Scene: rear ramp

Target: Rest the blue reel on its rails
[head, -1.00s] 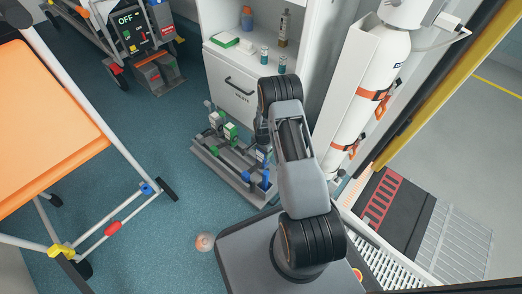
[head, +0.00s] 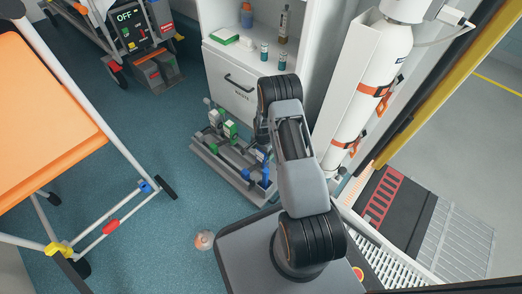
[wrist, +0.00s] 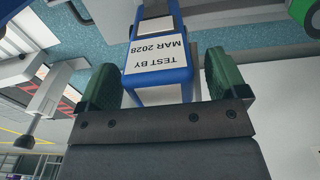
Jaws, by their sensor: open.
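In the wrist view my gripper (wrist: 157,82) is open, its two green-padded fingers apart. A blue body with a white label reading "TEST BY MAR 2028" upside down (wrist: 160,62) stands between the fingers, with a gap showing at its left. It may be the blue reel; no round reel shape shows. In the head view a low grey rack with rails (head: 222,166) stands on the floor, carrying green-and-white units (head: 230,130) and blue parts (head: 265,178). My arm hides the rack's right side and my gripper's fingertips there.
A white cabinet (head: 233,98) with small bottles on its shelf stands behind the rack. A white cylinder with orange straps (head: 370,90) is at right. An orange stretcher (head: 45,120) is at left. A small orange-and-clear object (head: 204,240) lies on the open blue floor.

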